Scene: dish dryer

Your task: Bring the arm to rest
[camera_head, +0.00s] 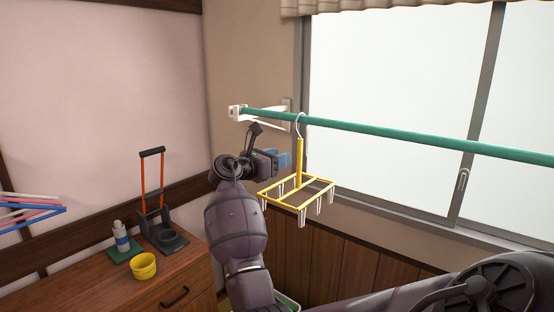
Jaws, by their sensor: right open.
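My right arm comes in from the bottom right and bends up to the middle. My right gripper (285,160) has blue fingertips and is open. It is just left of the upright stem of a yellow hanging dryer (299,168), and I cannot tell whether they touch. The dryer hangs by its white hook from a green pole (400,134). Its yellow frame is below the gripper, with several white clips hanging down. My left gripper is not in view.
The pole's white wall bracket (262,116) is left of the hook. A window (400,80) is behind the pole. A wooden cabinet (90,285) at the lower left holds a yellow cup (143,266), a bottle (121,236) and a black stand with red posts (161,232). Coloured hangers (30,211) are far left.

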